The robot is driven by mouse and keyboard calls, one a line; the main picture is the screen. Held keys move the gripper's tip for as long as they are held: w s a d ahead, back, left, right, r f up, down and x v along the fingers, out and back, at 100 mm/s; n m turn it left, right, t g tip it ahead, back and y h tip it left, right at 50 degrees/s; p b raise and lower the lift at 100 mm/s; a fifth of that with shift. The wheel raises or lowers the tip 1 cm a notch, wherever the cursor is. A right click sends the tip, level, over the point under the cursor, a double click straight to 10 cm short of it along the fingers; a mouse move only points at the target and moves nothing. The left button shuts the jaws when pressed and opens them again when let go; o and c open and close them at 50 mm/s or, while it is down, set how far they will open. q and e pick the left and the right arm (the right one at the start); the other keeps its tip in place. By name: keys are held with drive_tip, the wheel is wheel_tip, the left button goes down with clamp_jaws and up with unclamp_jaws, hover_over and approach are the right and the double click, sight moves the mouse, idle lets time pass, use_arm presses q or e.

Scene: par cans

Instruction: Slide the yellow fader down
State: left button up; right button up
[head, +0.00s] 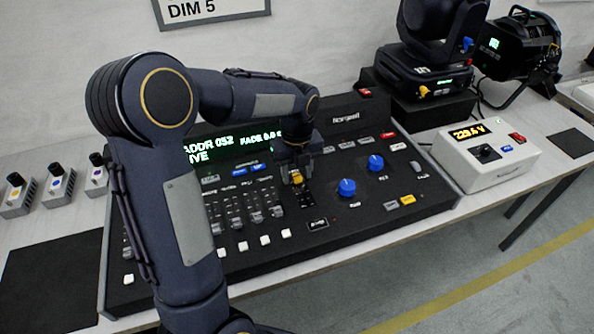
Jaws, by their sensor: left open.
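The yellow fader (297,178) is a small yellow cap on the black lighting console (385,218), right of the row of grey faders. It sits near the upper part of its slot, which runs down toward the console's front. My left gripper (297,181) points down right at the yellow cap, with its fingers around or just above it. Its jaws are open, and they partly hide the cap; I cannot tell whether they touch it. My right gripper is not in view.
Blue knobs (347,187) stand just right of the fader. Grey faders (255,214) and white buttons (265,240) lie to its left and front. A white meter box (487,160) and a moving-head lamp (428,60) stand farther right on the table.

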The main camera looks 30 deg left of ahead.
sight(309, 207)
use_arm(q)
clamp_jaws()
drive_tip(key=s+d, duration=0.2)
drive_tip(key=d, duration=0.1)
drive_tip(key=s+d, duration=0.3)
drive_tip(key=shift+s+d, duration=0.2)
drive_tip(key=shift+s, duration=0.05)
unclamp_jaws()
drive_tip(key=shift+r, duration=0.1)
wheel_tip(309, 207, up, 8)
drive_tip(key=shift+p, duration=0.45)
